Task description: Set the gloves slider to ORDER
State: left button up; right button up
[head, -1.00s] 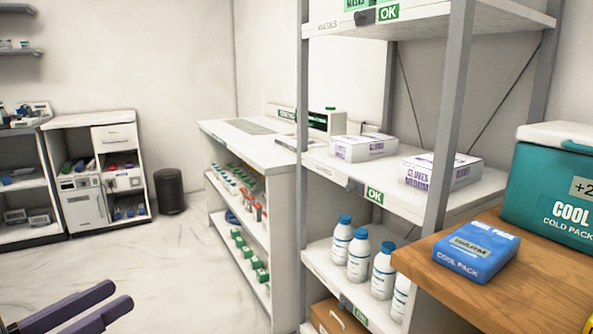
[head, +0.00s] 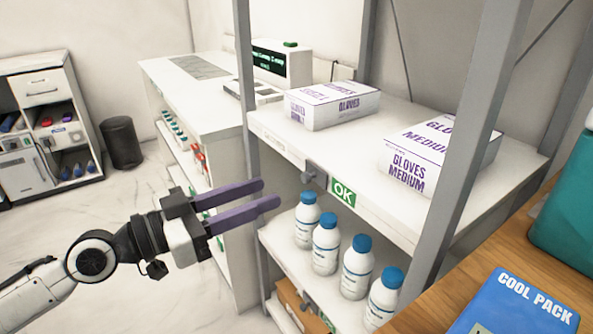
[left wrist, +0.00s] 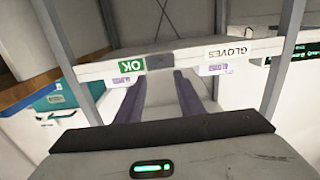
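The gloves slider is a small dark grey knob (head: 314,174) on the front edge of the gloves shelf (head: 275,138). A green OK label (head: 342,192) shows right beside it. My right gripper is not in view.
Two glove boxes (head: 330,105) and (head: 408,168) sit on the shelf. White bottles with blue caps (head: 325,245) stand on the shelf below. Grey posts (head: 474,140) frame the shelves. A blue cool pack (head: 515,308) lies on the wooden top at the right.

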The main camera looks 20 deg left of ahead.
aim_at(303, 178)
pick_arm(q)
jog(key=p+x, duration=0.2)
jog(key=x, duration=0.5)
jog(key=shift+w+d, duration=0.2)
jog(key=shift+w, duration=0.1)
grip_shut()
